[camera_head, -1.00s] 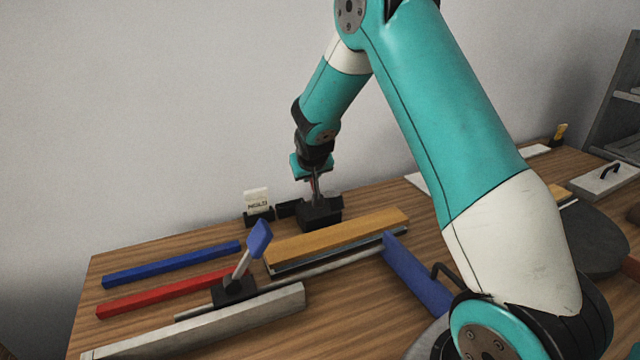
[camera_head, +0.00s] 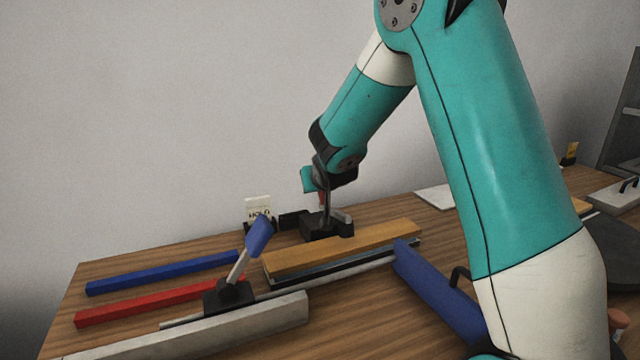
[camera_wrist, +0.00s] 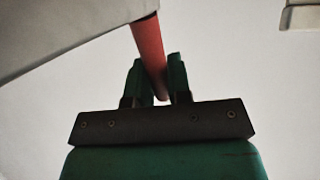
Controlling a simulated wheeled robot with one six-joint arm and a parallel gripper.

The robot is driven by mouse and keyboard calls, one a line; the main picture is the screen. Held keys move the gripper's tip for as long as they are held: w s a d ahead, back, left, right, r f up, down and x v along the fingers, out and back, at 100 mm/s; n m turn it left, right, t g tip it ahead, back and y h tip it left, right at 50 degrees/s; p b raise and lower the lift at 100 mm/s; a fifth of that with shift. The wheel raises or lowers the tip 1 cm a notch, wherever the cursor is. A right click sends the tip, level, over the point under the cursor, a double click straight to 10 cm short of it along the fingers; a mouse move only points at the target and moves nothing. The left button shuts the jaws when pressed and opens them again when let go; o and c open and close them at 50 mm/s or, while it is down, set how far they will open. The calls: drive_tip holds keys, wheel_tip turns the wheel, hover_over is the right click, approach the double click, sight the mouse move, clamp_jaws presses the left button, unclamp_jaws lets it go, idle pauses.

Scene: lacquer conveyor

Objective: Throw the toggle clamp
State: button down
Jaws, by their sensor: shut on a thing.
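The toggle clamp (camera_head: 318,228) stands at the back of the bench, with a dark base and an upright lever. Its red handle (camera_wrist: 148,45) runs between my gripper's green fingers in the wrist view. My gripper (camera_wrist: 158,78) is shut on this handle. In the head view my gripper (camera_head: 318,182) is just above the clamp base, and only a small bit of red shows below it. A second clamp (camera_head: 230,297) with a tilted blue handle (camera_head: 260,238) sits nearer the front.
A small lettered sign (camera_head: 258,208) stands left of the back clamp. A wooden bar (camera_head: 345,247) lies in front of it. Blue (camera_head: 165,272) and red (camera_head: 150,302) bars lie left, a grey bar (camera_head: 210,332) in front. A blue plate (camera_head: 437,290) stands at right.

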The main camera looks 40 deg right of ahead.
drive_tip(key=c, duration=1.1)
unclamp_jaws()
drive_tip(key=shift+o, duration=0.2)
drive_tip(key=v, duration=1.7)
drive_tip(key=shift+s, duration=0.3)
